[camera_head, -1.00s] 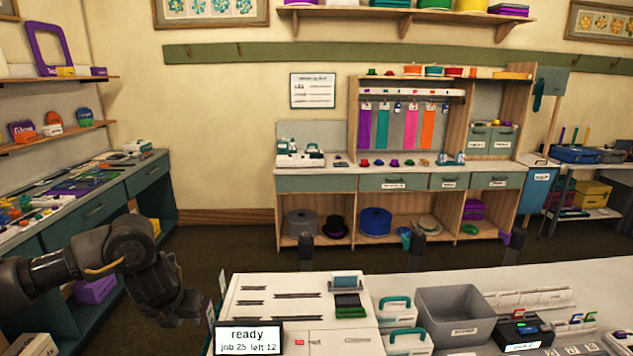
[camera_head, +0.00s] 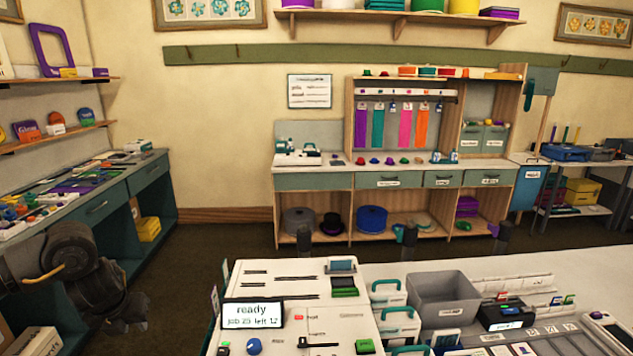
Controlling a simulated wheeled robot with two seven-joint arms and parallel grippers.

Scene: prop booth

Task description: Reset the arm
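My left arm (camera_head: 65,255) is dark and comes in at the lower left. Its gripper (camera_head: 125,312) hangs low beside the left workbench, over the dark floor. It is dark and bunched together in this view, so I cannot tell whether the fingers are open or shut. I see nothing clearly held in it. My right arm and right gripper are out of view.
A white machine (camera_head: 300,295) with a screen reading "ready" stands on the front table. A grey bin (camera_head: 443,300) and teal-handled boxes (camera_head: 388,291) stand beside it. The left workbench (camera_head: 95,210) is cluttered. Carpet (camera_head: 200,260) is open between.

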